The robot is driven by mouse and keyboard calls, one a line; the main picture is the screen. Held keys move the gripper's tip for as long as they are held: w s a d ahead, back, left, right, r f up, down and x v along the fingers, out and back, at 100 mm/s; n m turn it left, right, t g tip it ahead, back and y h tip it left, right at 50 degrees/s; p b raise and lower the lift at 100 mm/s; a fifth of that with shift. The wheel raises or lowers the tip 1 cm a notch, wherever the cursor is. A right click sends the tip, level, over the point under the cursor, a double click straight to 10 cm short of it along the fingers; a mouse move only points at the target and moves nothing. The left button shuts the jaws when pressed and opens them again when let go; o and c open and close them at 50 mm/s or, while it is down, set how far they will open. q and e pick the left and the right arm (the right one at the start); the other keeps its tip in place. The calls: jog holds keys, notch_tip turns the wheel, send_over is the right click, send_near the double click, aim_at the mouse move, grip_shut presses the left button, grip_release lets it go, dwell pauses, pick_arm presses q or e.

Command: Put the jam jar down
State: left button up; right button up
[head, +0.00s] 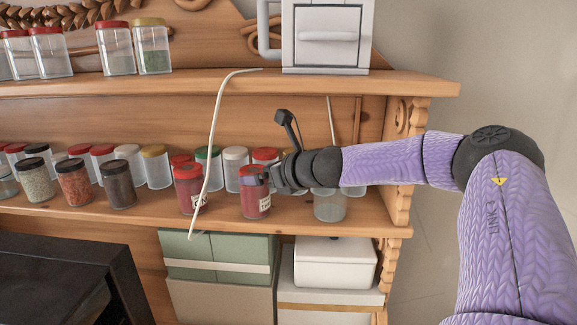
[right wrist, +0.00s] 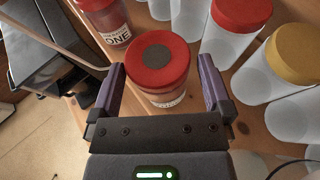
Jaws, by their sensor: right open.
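The jam jar (head: 255,200), red with a pale label, stands upright at the front of the middle wooden shelf. In the right wrist view its red lid (right wrist: 157,80) with a grey disc lies between my right gripper's fingers. My right gripper (head: 268,184) comes in from the right, with its fingers beside the jar. It is open, with a visible gap on each side of the lid in the right wrist view (right wrist: 162,82). The gripper hides part of the jar's upper right side in the head view. My left gripper is not in view.
Another red jar (head: 190,189) stands to the left on the same shelf (head: 150,215). Clear jars (head: 235,160) stand behind. A white cable (head: 214,130) hangs in front of the shelves. Boxes (head: 220,255) sit below, and a white cabinet (head: 328,36) stands above.

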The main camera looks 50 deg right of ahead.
jog(key=p+v, duration=0.1)
jog(key=v, duration=0.2)
jog(key=shift+s+a+r, duration=0.1)
jog(key=shift+r, duration=0.15)
jog(key=shift+s+r, duration=0.1)
jog(key=shift+s, duration=0.25)
jog(key=b+v, duration=0.1)
jog(key=v, duration=0.4)
jog(key=shift+s, duration=0.3)
